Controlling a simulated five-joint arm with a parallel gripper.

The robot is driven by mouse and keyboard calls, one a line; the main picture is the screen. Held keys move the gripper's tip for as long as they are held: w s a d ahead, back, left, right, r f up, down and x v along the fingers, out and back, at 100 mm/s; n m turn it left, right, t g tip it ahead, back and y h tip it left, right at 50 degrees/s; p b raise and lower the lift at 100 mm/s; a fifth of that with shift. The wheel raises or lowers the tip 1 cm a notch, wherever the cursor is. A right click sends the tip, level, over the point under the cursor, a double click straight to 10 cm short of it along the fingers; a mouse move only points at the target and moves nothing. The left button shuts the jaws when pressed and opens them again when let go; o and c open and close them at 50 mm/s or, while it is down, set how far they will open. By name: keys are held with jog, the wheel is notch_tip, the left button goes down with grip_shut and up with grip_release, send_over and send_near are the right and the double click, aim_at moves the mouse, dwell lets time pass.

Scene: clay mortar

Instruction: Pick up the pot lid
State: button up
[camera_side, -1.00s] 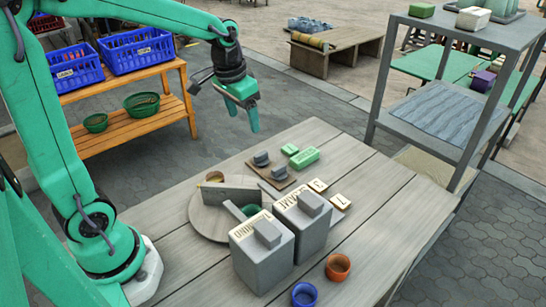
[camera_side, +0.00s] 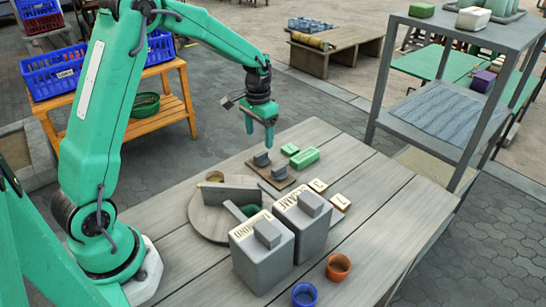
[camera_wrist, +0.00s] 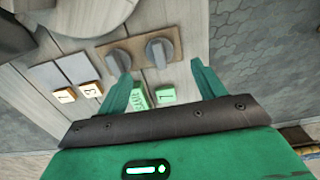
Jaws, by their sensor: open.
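No single thing is plainly the pot lid. Two small round grey pieces with raised bar handles, lid-like or knob-like, sit on a brown board. The far one (camera_side: 261,158) is the right one in the wrist view (camera_wrist: 159,52). The near one (camera_side: 279,172) is the left one there (camera_wrist: 119,57). Two grey canisters, ALMOND (camera_side: 262,262) and SESAME (camera_side: 302,236), have blocky grips on top. My gripper (camera_side: 259,134) is open and empty above the table's far edge. In the wrist view its fingertips (camera_wrist: 160,70) are spread, overlapping the board's side nearest the green blocks.
A round grey tray (camera_side: 207,228) with an upright panel stands left of the canisters. Green blocks (camera_side: 305,158) and lettered tiles (camera_side: 340,201) lie beside the board. A blue cup (camera_side: 304,294) and an orange cup (camera_side: 338,267) stand in front. The table's right side is clear.

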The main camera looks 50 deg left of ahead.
aim_at(260, 154)
jog(key=shift+f, duration=3.9)
jog(key=c, duration=1)
